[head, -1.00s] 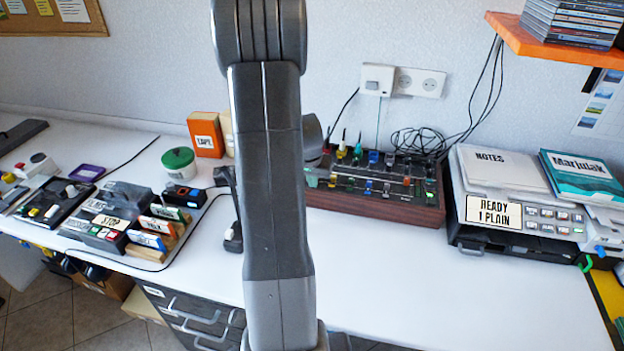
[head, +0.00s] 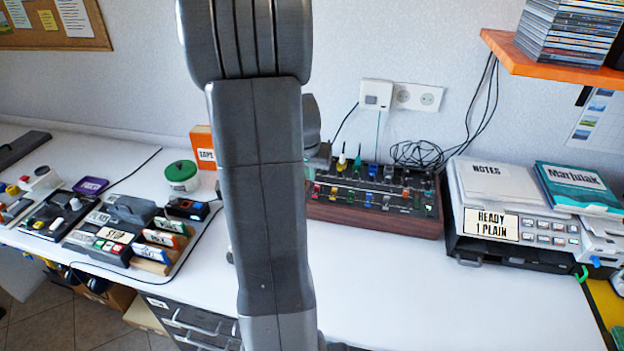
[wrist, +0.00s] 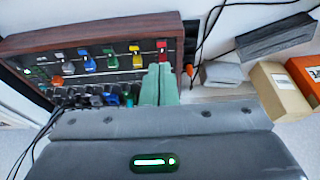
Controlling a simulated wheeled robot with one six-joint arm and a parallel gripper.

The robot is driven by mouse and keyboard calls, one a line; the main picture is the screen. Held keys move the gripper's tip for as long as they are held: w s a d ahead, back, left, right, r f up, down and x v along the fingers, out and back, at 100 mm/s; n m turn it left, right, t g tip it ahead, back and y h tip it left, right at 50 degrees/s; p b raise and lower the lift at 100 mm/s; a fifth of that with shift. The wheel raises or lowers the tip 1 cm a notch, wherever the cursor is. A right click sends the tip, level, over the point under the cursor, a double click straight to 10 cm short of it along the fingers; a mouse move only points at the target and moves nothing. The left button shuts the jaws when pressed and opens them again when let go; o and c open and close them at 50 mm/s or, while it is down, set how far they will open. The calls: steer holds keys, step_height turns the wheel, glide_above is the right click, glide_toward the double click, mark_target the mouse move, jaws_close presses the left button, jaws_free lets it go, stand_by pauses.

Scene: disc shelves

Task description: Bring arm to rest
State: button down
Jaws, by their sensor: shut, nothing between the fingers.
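My arm (head: 262,170) stands upright in the middle of the head view and hides part of the desk behind it. My gripper shows in the wrist view as two pale green fingers (wrist: 160,84) held together, with nothing between them. In that view the fingers overlap the edge of the wooden-framed switch panel (wrist: 100,62); I cannot tell how far apart they are in depth. The gripper's tips are hidden or very small in the head view.
The switch panel (head: 375,200) is on the desk right of my arm. A printer (head: 515,225) stands farther right, under an orange shelf (head: 545,62) with stacked discs. Left are a green-lidded tub (head: 181,176) and a card holder (head: 150,246). The front middle desk (head: 400,290) is clear.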

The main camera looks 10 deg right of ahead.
mark_target(315, 197)
steer(key=shift+v, duration=1.05)
steer(key=shift+s+f, duration=0.15)
steer(key=x, duration=0.4)
steer(key=w+b+x, duration=0.1)
steer(key=x, duration=0.4)
steer(key=w+b+x, duration=0.1)
steer(key=x, duration=0.4)
steer(key=shift+w+d+r, duration=0.2)
steer(key=shift+d+r, duration=0.15)
steer(key=shift+d, duration=0.05)
steer(key=shift+s+r, duration=0.1)
steer(key=shift+s, duration=0.05)
steer(key=shift+s+a, duration=0.1)
steer(key=shift+s, duration=0.1)
steer(key=shift+f, duration=0.2)
